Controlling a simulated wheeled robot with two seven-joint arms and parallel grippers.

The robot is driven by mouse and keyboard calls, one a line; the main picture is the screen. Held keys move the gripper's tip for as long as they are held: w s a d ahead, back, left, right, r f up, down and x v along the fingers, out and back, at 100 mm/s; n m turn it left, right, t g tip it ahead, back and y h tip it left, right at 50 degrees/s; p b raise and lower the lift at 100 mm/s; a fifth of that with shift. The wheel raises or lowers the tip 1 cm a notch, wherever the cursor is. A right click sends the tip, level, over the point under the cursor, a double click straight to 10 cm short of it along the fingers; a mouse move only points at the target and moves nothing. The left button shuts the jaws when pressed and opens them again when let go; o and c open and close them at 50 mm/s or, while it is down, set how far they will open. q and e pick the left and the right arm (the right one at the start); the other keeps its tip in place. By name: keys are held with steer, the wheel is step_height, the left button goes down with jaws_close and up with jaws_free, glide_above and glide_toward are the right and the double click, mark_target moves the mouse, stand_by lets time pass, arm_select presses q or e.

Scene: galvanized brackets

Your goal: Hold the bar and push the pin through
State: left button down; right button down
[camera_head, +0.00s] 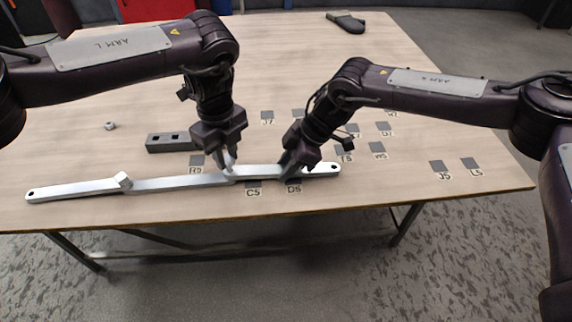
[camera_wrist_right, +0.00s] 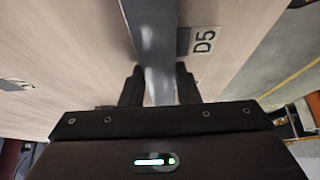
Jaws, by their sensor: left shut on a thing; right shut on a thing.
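A long galvanized bar (camera_head: 180,184) lies along the table's front, with a hole at its left end. A shorter bar piece (camera_head: 322,169) with a hole at its right end continues it to the right; the two meet under my left gripper. My left gripper (camera_head: 229,158) points down at this joint, shut on a small pale pin (camera_head: 230,161), mostly hidden by the fingers. I cannot tell how deep the pin sits. My right gripper (camera_head: 292,170) is shut on the shorter bar; in the right wrist view the bar (camera_wrist_right: 155,50) runs between its fingers (camera_wrist_right: 159,88).
Labelled dark squares (camera_head: 436,166) mark the right side. A dark object (camera_head: 347,22) lies at the far edge.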

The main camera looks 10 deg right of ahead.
arm_select(q)
steer(key=shift+f, duration=1.1)
arm_select(e)
steer(key=shift+w, duration=0.1)
stand_by(0.5)
arm_select(q)
steer(key=c, duration=1.1)
jaws_free()
steer(key=shift+c, duration=0.2)
steer(key=shift+r, duration=3.05)
arm_select(e)
steer(key=c, duration=1)
jaws_free()
